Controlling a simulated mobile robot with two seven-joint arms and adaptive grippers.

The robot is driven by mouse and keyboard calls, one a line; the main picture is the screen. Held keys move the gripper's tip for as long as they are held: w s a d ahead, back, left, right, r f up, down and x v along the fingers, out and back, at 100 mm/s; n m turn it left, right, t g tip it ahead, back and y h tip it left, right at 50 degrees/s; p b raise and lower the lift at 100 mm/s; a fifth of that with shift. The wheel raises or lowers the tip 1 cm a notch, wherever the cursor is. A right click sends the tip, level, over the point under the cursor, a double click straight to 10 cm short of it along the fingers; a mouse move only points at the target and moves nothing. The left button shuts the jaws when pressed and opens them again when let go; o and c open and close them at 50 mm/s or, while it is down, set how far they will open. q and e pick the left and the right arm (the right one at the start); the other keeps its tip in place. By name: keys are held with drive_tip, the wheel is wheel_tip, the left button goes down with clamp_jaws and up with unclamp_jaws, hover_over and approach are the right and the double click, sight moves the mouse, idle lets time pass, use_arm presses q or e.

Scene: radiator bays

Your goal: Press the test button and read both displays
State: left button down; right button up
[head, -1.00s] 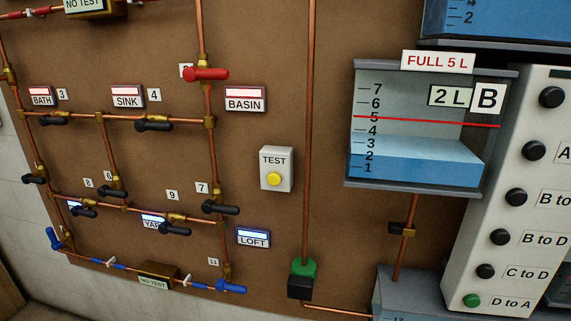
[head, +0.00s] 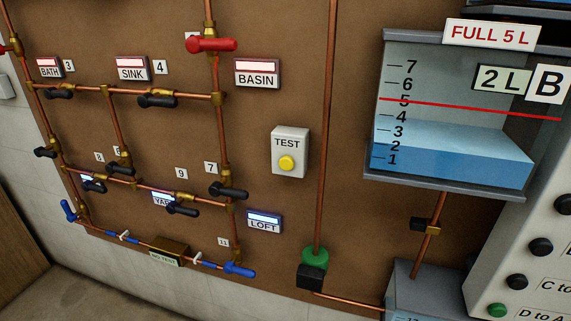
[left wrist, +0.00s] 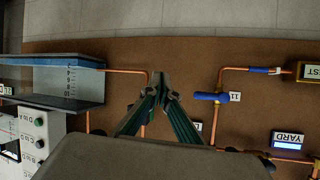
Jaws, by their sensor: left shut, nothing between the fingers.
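The yellow test button (head: 287,163) sits on a pale box (head: 290,142) marked TEST, on the brown board in the head view. One display (head: 164,258), apparently reading NO TEST, is on a brass block at the bottom left of the pipework, joined to blue-marked pipe. No second display is in view now. My left gripper (left wrist: 158,76) is shut and empty in the left wrist view, in front of the board. I cannot see the test button there. My right gripper is not in view.
Copper pipes with several black, red and blue valve handles cover the board's left. A vertical pipe (head: 327,120) runs right of the test box to a green-and-black valve (head: 312,268). Tank B (head: 455,150) and a white button panel (head: 540,280) stand at the right.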

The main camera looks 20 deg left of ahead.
use_arm(q)
drive_tip(key=w+r+m+t+h, duration=0.2)
drive_tip(key=w+r+h, duration=0.2)
drive_tip(key=r, duration=0.9)
drive_tip(key=w+d+r+m+t+h+p, duration=0.1)
drive_tip(key=w+r+m+t+h, duration=0.1)
drive_tip(key=r, duration=1.2)
drive_tip(key=w+d+r+m+t+h+p, duration=0.1)
drive_tip(key=w+r+h, duration=0.4)
drive_tip(key=r, duration=0.9)
drive_tip(key=shift+w+m+t+h, duration=0.3)
drive_tip(key=shift+w+m+t, duration=0.1)
drive_tip(key=shift+w, duration=0.1)
drive_tip(key=shift+f, duration=0.1)
drive_tip(key=b, duration=0.2)
approach(287, 163)
drive_tip(key=w+d+r, duration=0.3)
drive_tip(key=d+r, duration=0.1)
drive_tip(key=d, duration=0.1)
drive_tip(key=shift+s+a+f, duration=0.1)
drive_tip(key=shift+s+a, duration=0.05)
drive_tip(key=shift+a, duration=0.1)
